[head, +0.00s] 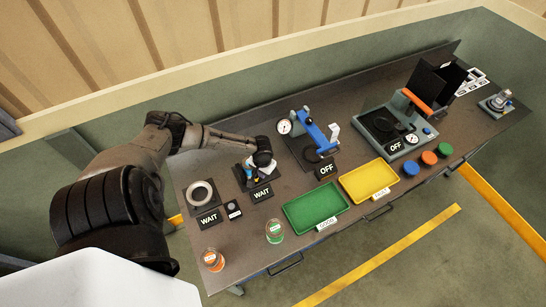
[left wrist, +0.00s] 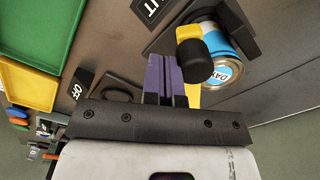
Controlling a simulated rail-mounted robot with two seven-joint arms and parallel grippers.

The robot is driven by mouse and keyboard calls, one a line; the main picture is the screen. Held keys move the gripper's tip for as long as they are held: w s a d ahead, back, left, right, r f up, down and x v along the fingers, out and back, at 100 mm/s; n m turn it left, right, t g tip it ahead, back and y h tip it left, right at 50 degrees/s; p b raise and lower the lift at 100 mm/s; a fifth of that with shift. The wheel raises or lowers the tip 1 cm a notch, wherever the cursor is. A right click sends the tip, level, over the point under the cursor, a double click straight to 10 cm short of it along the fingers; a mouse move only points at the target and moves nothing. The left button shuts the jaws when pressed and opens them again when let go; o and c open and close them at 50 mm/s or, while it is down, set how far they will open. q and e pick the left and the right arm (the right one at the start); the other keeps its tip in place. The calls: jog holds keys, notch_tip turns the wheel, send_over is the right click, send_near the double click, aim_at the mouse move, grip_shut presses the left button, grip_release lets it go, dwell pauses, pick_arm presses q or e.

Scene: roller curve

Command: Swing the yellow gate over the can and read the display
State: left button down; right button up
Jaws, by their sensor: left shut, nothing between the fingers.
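The can (left wrist: 222,62), with a blue and white label, stands in a dark fixture in the left wrist view. The yellow gate (left wrist: 187,32) and its black knob (left wrist: 196,60) show at the can's side and overlap its edge in the picture; I cannot tell whether the gate is over it. My left gripper (left wrist: 164,62) has its purple fingers shut and empty, close to the knob; contact is unclear. In the head view my left gripper (head: 263,160) is over the can's station and hides much of it. The display (head: 262,193) in front of that station reads WAIT. My right gripper is not in view.
Another station with a ring (head: 201,192) and a WAIT sign is to the left. A blue press (head: 318,137) with an OFF sign stands to the right. A green tray (head: 316,208) and a yellow tray (head: 368,180) lie in front. Two jars stand at the front left.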

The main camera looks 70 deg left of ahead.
pick_arm(q)
jog(key=shift+s+a, duration=0.4)
jog(key=shift+s, duration=0.35)
jog(key=shift+s+a, duration=0.35)
jog(key=shift+s, duration=0.4)
jog(key=shift+s+a, duration=0.1)
jog(key=shift+s+a, duration=1.05)
jog(key=shift+s, duration=0.3)
jog(key=shift+s+a, duration=1)
jog(key=shift+a, duration=0.4)
